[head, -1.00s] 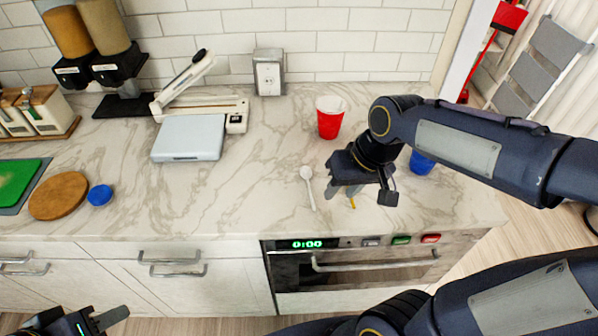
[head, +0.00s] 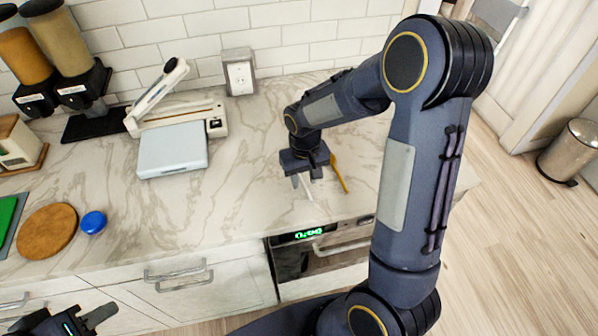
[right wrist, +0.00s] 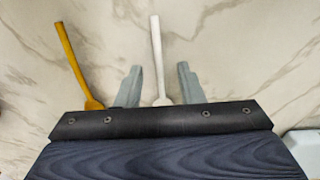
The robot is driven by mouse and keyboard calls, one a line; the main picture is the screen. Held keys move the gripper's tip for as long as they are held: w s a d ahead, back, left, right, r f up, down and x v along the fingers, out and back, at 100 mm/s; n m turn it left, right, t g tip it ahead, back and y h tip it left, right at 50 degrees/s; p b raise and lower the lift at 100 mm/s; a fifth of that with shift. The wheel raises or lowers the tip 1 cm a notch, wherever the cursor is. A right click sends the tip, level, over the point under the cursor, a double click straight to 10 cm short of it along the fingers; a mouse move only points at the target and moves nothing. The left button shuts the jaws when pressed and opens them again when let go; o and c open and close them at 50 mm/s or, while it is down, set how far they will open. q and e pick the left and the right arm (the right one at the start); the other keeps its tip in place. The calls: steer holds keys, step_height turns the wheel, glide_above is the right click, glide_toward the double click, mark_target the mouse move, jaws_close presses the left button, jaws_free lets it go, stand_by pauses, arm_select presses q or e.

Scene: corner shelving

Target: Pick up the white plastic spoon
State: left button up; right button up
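The white plastic spoon (head: 308,191) lies on the marble counter, mostly hidden under my right gripper in the head view. My right gripper (head: 307,182) points down over it. In the right wrist view the fingers of my right gripper (right wrist: 160,84) are apart, with the white spoon (right wrist: 156,50) between them and its handle reaching past the fingertips. No contact with either finger shows. My left gripper (head: 85,322) is at the bottom left, below the counter and away from the spoon; its finger gap is not clear.
A yellow-brown spoon (head: 340,173) lies close beside my right gripper; it also shows in the right wrist view (right wrist: 74,60). A scale (head: 172,152), a blue lid (head: 93,222) and a round wooden board (head: 47,231) are to the left. Counter between them is clear.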

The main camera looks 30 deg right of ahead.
steer(key=shift+f, duration=0.55)
jaws_close()
steer(key=shift+r, duration=0.2)
